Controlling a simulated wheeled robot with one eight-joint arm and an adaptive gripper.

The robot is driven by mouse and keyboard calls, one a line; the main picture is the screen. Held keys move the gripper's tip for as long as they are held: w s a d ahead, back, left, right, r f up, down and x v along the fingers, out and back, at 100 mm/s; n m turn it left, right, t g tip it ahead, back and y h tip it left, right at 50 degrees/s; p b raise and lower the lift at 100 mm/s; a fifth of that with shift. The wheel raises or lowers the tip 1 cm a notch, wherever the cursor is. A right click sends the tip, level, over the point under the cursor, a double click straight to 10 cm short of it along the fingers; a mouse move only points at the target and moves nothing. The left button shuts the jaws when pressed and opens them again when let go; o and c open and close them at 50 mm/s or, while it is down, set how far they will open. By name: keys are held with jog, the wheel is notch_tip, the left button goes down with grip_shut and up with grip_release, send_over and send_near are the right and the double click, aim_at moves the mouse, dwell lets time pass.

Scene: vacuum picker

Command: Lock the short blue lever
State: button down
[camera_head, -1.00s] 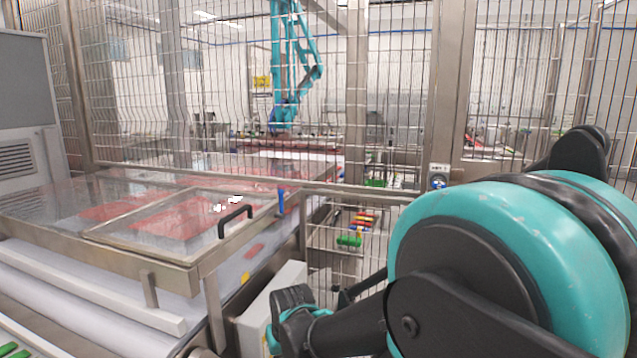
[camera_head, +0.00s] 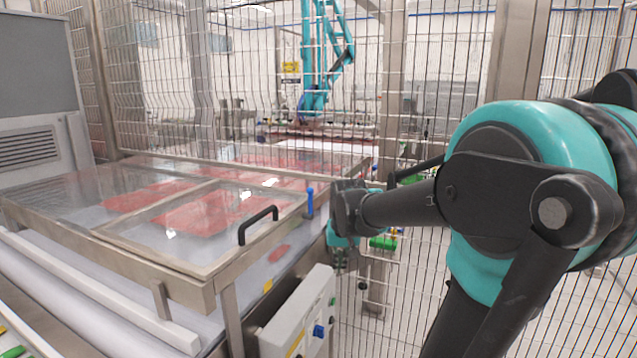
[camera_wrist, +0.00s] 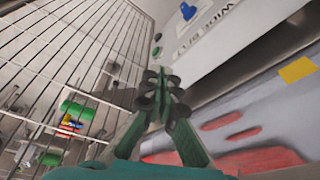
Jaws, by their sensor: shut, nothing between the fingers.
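A short blue lever (camera_head: 309,201) stands upright at the right corner of the clear-lidded conveyor cover (camera_head: 240,268) in the head view. My gripper (camera_head: 341,262) is right of the lever and lower, apart from it, and points down; its fingers are small and hard to make out there. In the wrist view my gripper (camera_wrist: 160,88) shows green fingers with dark pads, closed together and empty. The lever cannot be made out in the wrist view.
A grey control box (camera_head: 300,318) with a blue knob (camera_head: 318,330) stands below my gripper; the knob also shows in the wrist view (camera_wrist: 188,11). A black handle (camera_head: 258,224) sits on the lid. A wire mesh fence (camera_head: 430,300) stands behind and right.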

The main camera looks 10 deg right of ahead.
jog(key=w+a+r+m, duration=0.1)
jog(key=w+r, duration=0.4)
jog(key=r, duration=0.4)
jog(key=w+a+r+m+g, duration=0.1)
jog(key=w+r, duration=0.5)
jog(key=r, duration=0.4)
jog(key=w+a+r+m, duration=0.1)
jog(key=w+r, duration=0.5)
jog(key=r, duration=0.3)
jog(key=shift+w+a+r+g, duration=0.2)
jog(key=shift+a+g, duration=0.1)
jog(key=shift+g, duration=0.1)
send_over(309, 204)
jog(key=w+d, duration=0.2)
jog(key=w, duration=0.1)
notch_tip(309, 204, down, 9)
jog(key=shift+s+a, duration=0.2)
jog(key=shift+s, duration=0.05)
jog(key=shift+s+a, duration=0.1)
